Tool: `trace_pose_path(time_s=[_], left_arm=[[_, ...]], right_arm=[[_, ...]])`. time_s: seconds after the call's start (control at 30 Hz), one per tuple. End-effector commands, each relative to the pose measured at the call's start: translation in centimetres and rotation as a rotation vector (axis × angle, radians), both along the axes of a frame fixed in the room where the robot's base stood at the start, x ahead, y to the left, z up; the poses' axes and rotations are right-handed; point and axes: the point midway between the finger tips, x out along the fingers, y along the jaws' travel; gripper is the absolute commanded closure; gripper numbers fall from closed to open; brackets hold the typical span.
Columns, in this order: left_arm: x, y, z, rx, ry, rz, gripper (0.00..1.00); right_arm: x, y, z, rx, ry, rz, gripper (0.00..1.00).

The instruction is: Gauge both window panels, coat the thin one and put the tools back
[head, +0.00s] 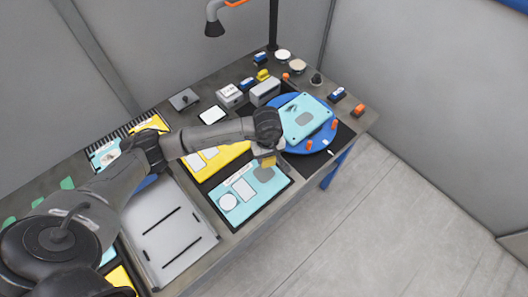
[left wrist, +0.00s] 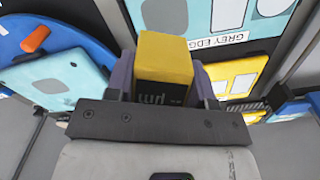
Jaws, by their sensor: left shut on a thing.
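My left gripper (head: 268,157) is shut on a yellow block-shaped gauge (head: 268,161), held over the far edge of a light-blue board near the table's front. In the left wrist view the gauge (left wrist: 166,65) sits between the fingers, with a dark face marked "µm". A pale teal panel (head: 301,108) with a grey patch lies on a blue round plate (head: 331,137); both also show at the left of the wrist view. Whether the gauge touches the board is unclear. My right gripper is out of view.
The light-blue board (head: 274,191) has pale outlines and a label. A yellow board (head: 215,158) lies behind it. A grey slotted plate (head: 166,231) lies left. Grey boxes (head: 264,92) and small blue, yellow and orange items stand at the back. A lamp (head: 214,24) hangs above.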

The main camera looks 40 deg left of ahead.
Motion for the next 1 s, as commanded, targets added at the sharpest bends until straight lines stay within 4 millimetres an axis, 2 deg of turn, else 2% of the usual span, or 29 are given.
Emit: trace_pose_path(time_s=[0.13,0.37,0.67,1.0], left_arm=[[-0.5,0.8,-0.9,-0.001,0.0,0.054,0.8],[-0.5,0.9,-1.7,-0.001,-0.002,0.066,0.8],[-0.6,0.9,-3.6,-0.001,0.0,0.064,0.8],[-0.6,0.9,-6.8,-0.001,0.0,0.063,0.8]], right_arm=[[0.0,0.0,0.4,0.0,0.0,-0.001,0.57],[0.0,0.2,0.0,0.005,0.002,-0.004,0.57],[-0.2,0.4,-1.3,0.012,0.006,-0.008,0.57],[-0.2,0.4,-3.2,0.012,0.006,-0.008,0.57]])
